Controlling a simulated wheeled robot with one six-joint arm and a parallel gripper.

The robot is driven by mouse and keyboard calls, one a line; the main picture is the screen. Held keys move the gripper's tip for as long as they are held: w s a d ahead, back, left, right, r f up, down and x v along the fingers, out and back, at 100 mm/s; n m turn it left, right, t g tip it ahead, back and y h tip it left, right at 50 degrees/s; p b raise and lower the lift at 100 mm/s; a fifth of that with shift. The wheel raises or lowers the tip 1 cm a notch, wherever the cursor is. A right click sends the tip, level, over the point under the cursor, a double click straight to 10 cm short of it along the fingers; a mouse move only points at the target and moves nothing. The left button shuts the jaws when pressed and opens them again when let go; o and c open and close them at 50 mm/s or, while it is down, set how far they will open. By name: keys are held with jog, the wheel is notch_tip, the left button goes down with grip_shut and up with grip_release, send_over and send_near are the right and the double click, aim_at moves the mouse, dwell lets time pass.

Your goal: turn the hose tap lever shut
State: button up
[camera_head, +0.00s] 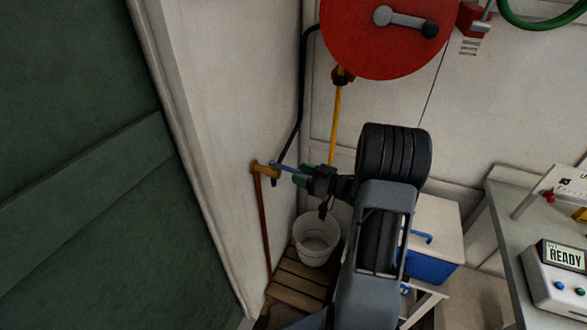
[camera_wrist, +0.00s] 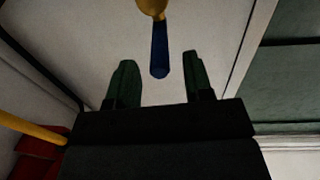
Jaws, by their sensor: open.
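The hose tap is a brass fitting (camera_head: 262,170) on the white wall, atop a rust-brown pipe (camera_head: 265,225). Its blue lever (camera_head: 284,168) sticks out from the brass body toward my gripper. In the wrist view the brass body (camera_wrist: 152,8) is at the top edge and the blue lever (camera_wrist: 160,52) points down toward the space between my fingers. My gripper (camera_wrist: 158,75) is open, with a green finger on each side of the lever's line. The lever tip lies about level with the fingertips, and neither finger visibly touches it. The gripper (camera_head: 297,174) also shows beside the lever in the head view.
A white bucket (camera_head: 317,240) stands on a wooden pallet (camera_head: 298,278) below. A red hose reel (camera_head: 375,35) with a yellow hose (camera_head: 335,125) hangs above. A blue and white cooler (camera_head: 433,265) and a table with a READY device (camera_head: 556,280) are at right.

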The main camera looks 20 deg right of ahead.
aim_at(293, 169)
jog(key=shift+x, duration=1.65)
grip_shut()
